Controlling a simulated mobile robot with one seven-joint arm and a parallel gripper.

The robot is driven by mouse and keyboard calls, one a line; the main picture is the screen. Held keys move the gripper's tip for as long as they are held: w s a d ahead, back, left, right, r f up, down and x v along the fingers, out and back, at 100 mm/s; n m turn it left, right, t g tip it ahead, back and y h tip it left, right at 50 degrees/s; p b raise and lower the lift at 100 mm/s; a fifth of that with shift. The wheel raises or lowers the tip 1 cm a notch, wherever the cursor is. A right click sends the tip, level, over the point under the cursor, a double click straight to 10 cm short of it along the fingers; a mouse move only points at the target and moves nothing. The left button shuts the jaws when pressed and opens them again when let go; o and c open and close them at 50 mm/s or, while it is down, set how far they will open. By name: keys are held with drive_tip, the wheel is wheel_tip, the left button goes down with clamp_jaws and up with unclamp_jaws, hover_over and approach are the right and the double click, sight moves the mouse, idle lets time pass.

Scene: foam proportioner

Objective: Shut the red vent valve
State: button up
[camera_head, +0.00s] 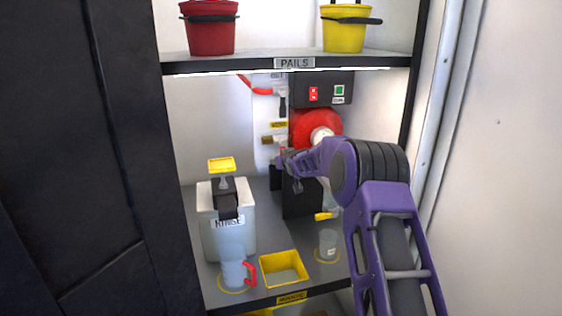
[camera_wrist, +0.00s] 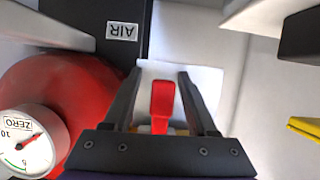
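In the wrist view a red lever (camera_wrist: 162,99), which looks like the vent valve handle, stands between the two fingers of my gripper (camera_wrist: 160,88). The fingers are open, with a visible gap on each side of the lever. A white plate (camera_wrist: 205,82) lies behind it; the valve body is mostly hidden by my gripper. In the head view my gripper (camera_head: 288,160) is at the back panel, left of the red tank (camera_head: 313,124), and mostly hides this lever. A white gauge (camera_wrist: 27,140) marked ZERO sits on the tank in the wrist view.
A black part labelled AIR (camera_wrist: 122,31) is close by. Another red handle (camera_head: 255,88) is higher on the panel. A rinse container (camera_head: 226,220), a red-handled jug (camera_head: 236,274), a yellow tray (camera_head: 284,270) and a clear cup (camera_head: 328,243) stand on the counter below my arm.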

drive_tip(key=shift+s, duration=0.1)
drive_tip(key=v, duration=1.7)
drive_tip(key=shift+s+r, duration=0.1)
